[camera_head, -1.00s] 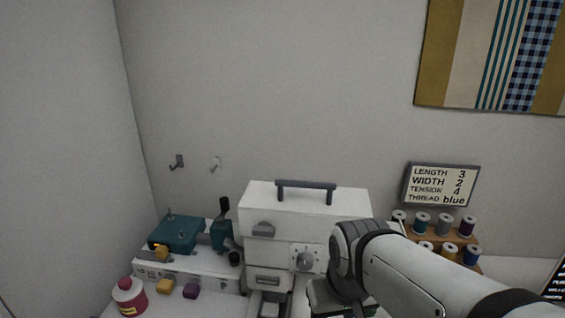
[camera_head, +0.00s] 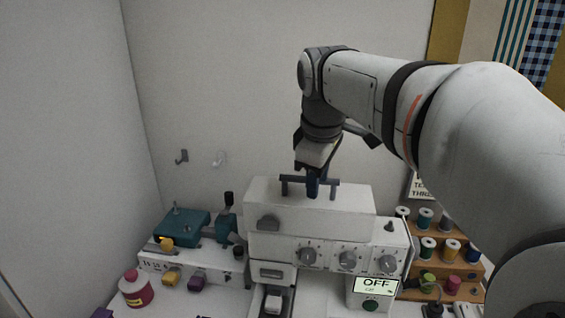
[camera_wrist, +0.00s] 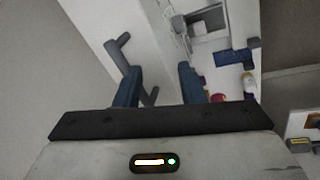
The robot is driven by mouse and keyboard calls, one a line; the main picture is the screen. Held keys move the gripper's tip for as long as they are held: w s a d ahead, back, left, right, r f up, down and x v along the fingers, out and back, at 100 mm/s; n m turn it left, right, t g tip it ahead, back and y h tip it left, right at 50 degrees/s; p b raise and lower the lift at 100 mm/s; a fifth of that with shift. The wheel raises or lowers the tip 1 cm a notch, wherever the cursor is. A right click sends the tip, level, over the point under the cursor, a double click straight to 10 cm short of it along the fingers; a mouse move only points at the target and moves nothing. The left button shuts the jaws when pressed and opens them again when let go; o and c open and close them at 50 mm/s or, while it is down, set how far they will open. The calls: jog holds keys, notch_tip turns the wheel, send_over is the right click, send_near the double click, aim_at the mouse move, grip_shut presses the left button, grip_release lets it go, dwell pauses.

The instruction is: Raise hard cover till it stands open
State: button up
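The hard cover (camera_head: 345,208) is the white box-like top of the sewing machine (camera_head: 285,248). It sits down on the machine body. A dark grey handle (camera_head: 330,184) stands on its top and also shows in the wrist view (camera_wrist: 115,52).
Right is a thread rack (camera_head: 437,262) with several spools. A small screen reading OFF (camera_head: 373,286) is on the machine's front. Two wall hooks (camera_head: 182,157) are behind; the wall above is bare.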

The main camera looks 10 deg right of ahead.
jog(key=w+r+n, duration=0.4)
jog(key=r, duration=0.2)
jog(key=x, duration=0.8)
jog(key=shift+s, duration=0.15)
grip_shut()
